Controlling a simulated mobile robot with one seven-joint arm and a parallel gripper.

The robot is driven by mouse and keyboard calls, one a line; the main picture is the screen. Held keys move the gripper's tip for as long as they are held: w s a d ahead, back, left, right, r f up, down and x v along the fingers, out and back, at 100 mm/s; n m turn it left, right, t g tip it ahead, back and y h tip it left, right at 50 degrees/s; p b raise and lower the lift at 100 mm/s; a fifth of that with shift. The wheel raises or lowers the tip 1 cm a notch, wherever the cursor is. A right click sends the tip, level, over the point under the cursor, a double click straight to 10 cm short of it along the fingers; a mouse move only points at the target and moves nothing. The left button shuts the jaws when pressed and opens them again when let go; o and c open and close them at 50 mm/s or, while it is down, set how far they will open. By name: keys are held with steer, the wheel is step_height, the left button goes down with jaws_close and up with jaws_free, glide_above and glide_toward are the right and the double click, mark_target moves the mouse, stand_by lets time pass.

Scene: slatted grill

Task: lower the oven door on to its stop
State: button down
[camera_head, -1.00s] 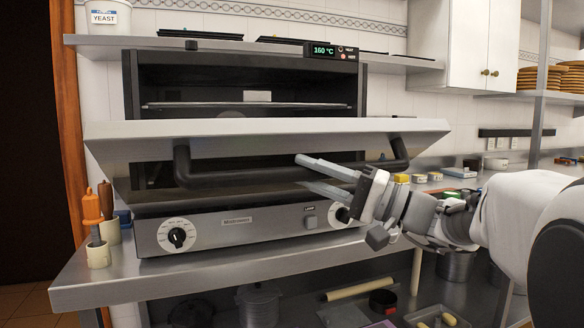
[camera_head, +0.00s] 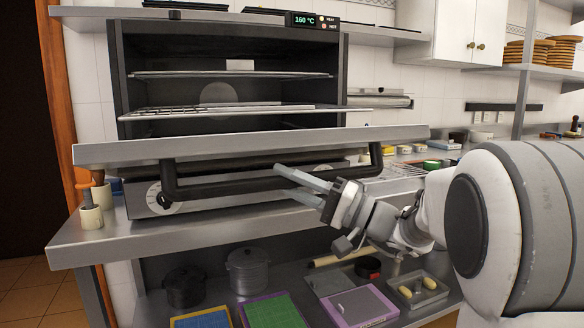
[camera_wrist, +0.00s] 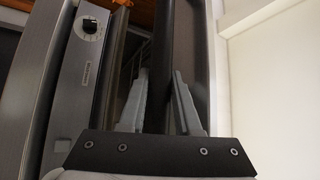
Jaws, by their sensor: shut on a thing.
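The oven door (camera_head: 240,146) is lowered most of the way and juts out from the oven with its edge towards me. Its dark bar handle (camera_head: 262,186) hangs below the door's front edge. My gripper (camera_head: 290,178) is at the handle's right part, its fingers reaching in from the right. In the wrist view, the handle (camera_wrist: 161,60) runs between the two fingers of my gripper (camera_wrist: 160,100), and the jaws are shut on it. The open oven (camera_head: 230,90) shows its racks inside. The door's stop cannot be made out.
The steel counter (camera_head: 70,246) runs below the door. Orange-handled tools stand in a pot (camera_head: 91,216) at the left. Below are pots (camera_head: 248,270), trays and a rolling pin (camera_head: 340,257). A shelf (camera_head: 180,17) runs above the oven.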

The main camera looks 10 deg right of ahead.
step_height(320, 180, down, 10)
steer(key=n+y, duration=0.1)
steer(key=shift+w+n, duration=0.3)
steer(key=shift+w, duration=0.15)
steer(key=shift+a+f, duration=0.1)
steer(key=shift+f, duration=0.1)
steer(key=c, duration=0.6)
jaws_free()
steer(key=p+v, duration=0.1)
steer(key=v, duration=1.6)
steer(key=shift+d+p, duration=0.2)
steer(key=shift+p, duration=0.15)
